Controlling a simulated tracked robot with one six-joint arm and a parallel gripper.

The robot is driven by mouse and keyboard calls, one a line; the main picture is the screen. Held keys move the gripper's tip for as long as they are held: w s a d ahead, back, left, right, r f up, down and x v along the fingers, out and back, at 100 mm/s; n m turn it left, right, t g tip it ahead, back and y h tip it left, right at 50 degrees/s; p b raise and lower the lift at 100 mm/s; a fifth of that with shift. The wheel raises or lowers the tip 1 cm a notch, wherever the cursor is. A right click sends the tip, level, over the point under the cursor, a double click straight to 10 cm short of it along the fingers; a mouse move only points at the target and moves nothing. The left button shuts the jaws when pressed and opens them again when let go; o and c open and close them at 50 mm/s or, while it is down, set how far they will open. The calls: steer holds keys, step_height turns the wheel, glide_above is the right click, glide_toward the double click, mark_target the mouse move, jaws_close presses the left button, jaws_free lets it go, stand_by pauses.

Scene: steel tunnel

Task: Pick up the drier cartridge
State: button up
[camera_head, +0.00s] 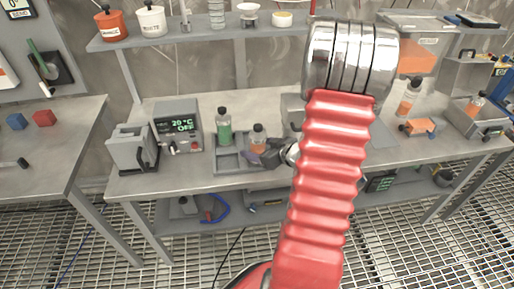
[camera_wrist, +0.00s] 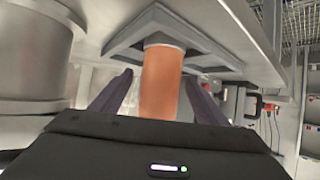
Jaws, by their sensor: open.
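An orange cylinder with a grey end, which looks like the drier cartridge (camera_wrist: 161,88), lies between the two dark purple fingers of my gripper (camera_wrist: 158,76) in the wrist view. The fingers are open, one on each side, with a gap visible at the left finger. In the head view the orange cylinder (camera_head: 258,132) stands in a grey tray (camera_head: 228,158) on the bench. My gripper (camera_head: 259,157) is in front of its lower part and hides it. Its base meets a grey recessed tray in the wrist view (camera_wrist: 205,62).
A green bottle (camera_head: 224,130) stands in the tray just left of the cylinder. A display unit (camera_head: 178,126) and a grey box (camera_head: 132,148) stand farther left. Orange-filled bottles (camera_head: 409,98) are at the right. A shelf (camera_head: 200,36) with containers runs above.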

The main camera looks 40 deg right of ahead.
mark_target(258, 126)
steer(key=shift+c, duration=0.6)
steer(key=c, duration=1.3)
steer(key=shift+r, duration=0.1)
steer(key=shift+r, duration=4.95)
